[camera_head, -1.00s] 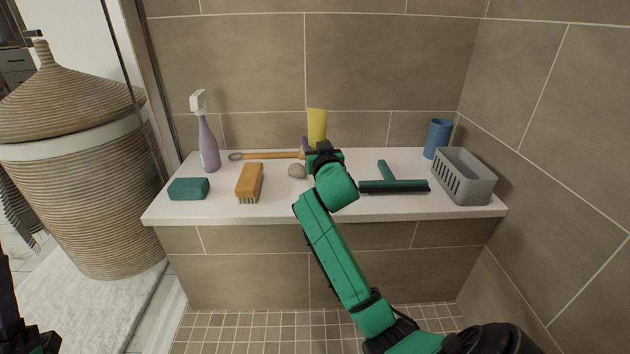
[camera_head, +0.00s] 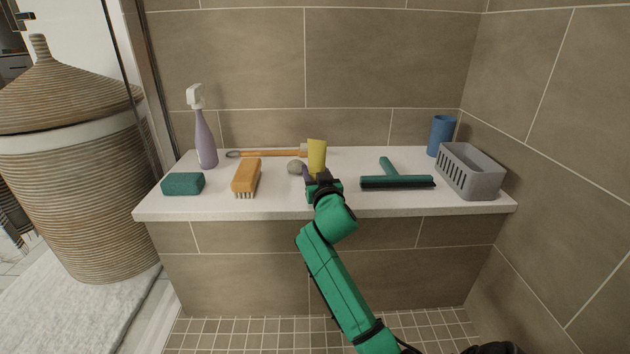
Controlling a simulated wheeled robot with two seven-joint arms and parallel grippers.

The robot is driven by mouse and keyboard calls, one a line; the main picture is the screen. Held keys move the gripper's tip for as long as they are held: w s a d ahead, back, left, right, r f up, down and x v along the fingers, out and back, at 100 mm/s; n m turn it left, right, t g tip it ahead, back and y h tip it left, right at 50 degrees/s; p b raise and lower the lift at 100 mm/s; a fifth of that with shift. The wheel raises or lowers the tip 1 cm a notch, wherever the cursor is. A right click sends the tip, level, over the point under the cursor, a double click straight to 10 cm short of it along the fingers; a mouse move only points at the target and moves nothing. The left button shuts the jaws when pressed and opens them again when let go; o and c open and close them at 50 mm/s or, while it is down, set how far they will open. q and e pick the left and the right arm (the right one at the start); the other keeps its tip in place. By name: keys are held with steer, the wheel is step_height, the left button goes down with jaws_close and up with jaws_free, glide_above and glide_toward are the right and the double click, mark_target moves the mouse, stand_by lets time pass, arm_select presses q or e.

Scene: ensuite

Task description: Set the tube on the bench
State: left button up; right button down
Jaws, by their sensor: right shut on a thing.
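The yellow tube (camera_head: 317,153) stands upright in the head view near the middle of the bench (camera_head: 285,203). My right gripper (camera_head: 320,178) is shut on its lower part. The gripper and wrist hide the tube's lower end, so I cannot tell whether it touches the bench top. A small purple part shows at the left of the grip. My left gripper is not in view.
Left of the tube are a grey stone (camera_head: 296,167), an orange brush (camera_head: 246,177), a green sponge (camera_head: 183,184) and a purple spray bottle (camera_head: 206,140). A wooden-handled tool (camera_head: 270,154) lies behind.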

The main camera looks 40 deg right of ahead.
steer(key=shift+f, duration=0.1)
steer(key=shift+c, duration=1.8)
jaws_free()
